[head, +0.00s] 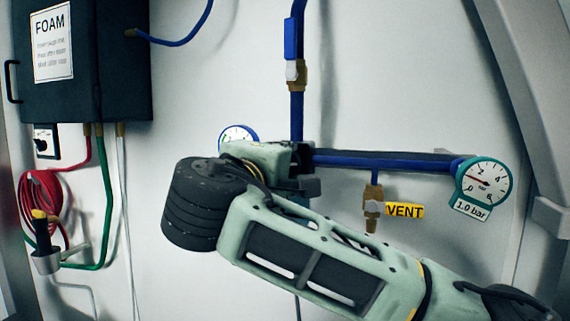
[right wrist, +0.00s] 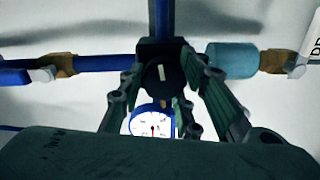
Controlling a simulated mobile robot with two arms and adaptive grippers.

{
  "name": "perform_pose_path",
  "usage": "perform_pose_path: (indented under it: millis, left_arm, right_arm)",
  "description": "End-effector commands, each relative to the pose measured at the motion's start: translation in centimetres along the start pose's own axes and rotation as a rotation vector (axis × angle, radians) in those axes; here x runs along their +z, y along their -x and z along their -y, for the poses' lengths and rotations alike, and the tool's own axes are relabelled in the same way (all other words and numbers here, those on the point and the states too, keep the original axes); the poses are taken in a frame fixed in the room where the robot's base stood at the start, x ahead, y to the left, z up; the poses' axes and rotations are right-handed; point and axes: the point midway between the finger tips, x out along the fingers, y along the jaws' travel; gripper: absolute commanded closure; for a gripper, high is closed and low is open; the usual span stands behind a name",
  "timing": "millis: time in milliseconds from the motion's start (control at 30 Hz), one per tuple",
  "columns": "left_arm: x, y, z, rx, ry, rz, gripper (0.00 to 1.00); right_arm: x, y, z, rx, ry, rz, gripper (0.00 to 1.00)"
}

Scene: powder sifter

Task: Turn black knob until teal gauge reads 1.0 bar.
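The teal gauge (head: 485,182) is on the wall at the right of the head view, with a "1.0 bar" plate below it. Its needle points up and left, seemingly between 0 and 2; the exact reading is too small to tell. The black knob (right wrist: 159,74), with a white mark, shows in the right wrist view and is hidden behind my arm in the head view. My right gripper (right wrist: 166,82) is at the knob, its fingers on either side with a gap visible at the right; contact is unclear. My left gripper is not in view.
A blue-rimmed gauge (head: 237,134) is partly hidden behind my right wrist. Blue pipe (head: 385,161) runs to the teal gauge, with a brass vent valve (head: 373,200) and yellow "VENT" tag (head: 404,211) below. A dark FOAM box (head: 115,70) and red hose (head: 40,200) are at left.

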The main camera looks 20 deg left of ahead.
Motion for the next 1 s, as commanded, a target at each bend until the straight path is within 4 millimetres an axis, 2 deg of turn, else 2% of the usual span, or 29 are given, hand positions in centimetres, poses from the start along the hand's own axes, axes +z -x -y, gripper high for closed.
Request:
perform_pose_path:
  millis: [33, 167, 500, 633, 800, 1000]
  left_arm:
    - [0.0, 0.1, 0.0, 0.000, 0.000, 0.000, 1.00]
    - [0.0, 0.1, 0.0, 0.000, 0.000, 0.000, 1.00]
    - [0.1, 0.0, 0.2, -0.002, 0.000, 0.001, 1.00]
    - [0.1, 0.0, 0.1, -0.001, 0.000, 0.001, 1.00]
    - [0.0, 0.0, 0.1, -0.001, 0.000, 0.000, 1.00]
    - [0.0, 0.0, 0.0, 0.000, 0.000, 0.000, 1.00]
  right_arm:
    - [-0.1, 0.1, -0.8, 0.016, -0.005, -0.004, 0.65]
    - [0.0, 0.1, -0.7, 0.014, -0.005, -0.003, 0.55]
    - [-0.1, 0.4, -0.3, 0.008, -0.002, -0.004, 0.55]
    - [-0.2, 2.1, -0.3, 0.008, -0.003, -0.006, 0.55]
    - [-0.2, 5.0, -0.3, 0.009, -0.004, -0.007, 0.55]
    - [-0.1, 7.2, -0.3, 0.010, -0.003, -0.004, 0.55]
